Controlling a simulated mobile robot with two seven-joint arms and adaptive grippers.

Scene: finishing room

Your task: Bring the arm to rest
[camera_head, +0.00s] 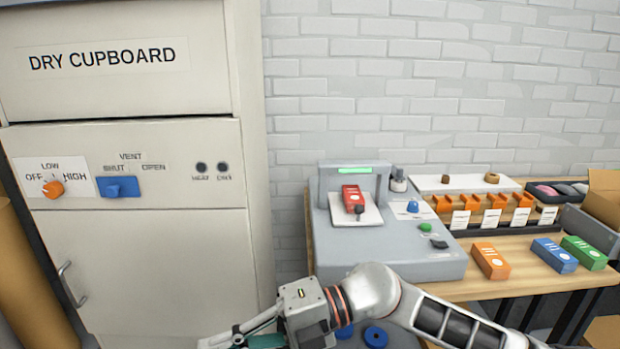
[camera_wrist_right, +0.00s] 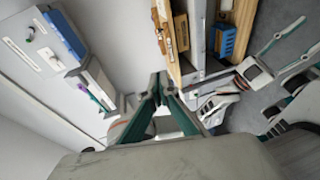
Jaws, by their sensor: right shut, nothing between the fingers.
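My right arm comes in from the right along the bottom of the head view. Its gripper (camera_head: 245,340) is low in front of the dry cupboard (camera_head: 150,270), partly cut off by the bottom edge. In the right wrist view the gripper's dark fingertips (camera_wrist_right: 158,82) point away from the camera, with nothing held between them. My left arm does not show in the head view. White and teal parts at the right of the wrist view look like my other arm, but its finger state is unclear.
A grey machine (camera_head: 390,255) on the wooden bench holds a red block (camera_head: 352,197). Orange (camera_head: 490,261), blue (camera_head: 555,255) and green (camera_head: 584,252) blocks lie to its right. Blue round parts (camera_head: 376,336) show below my forearm. The cupboard has an orange knob (camera_head: 53,188) and blue slider (camera_head: 118,187).

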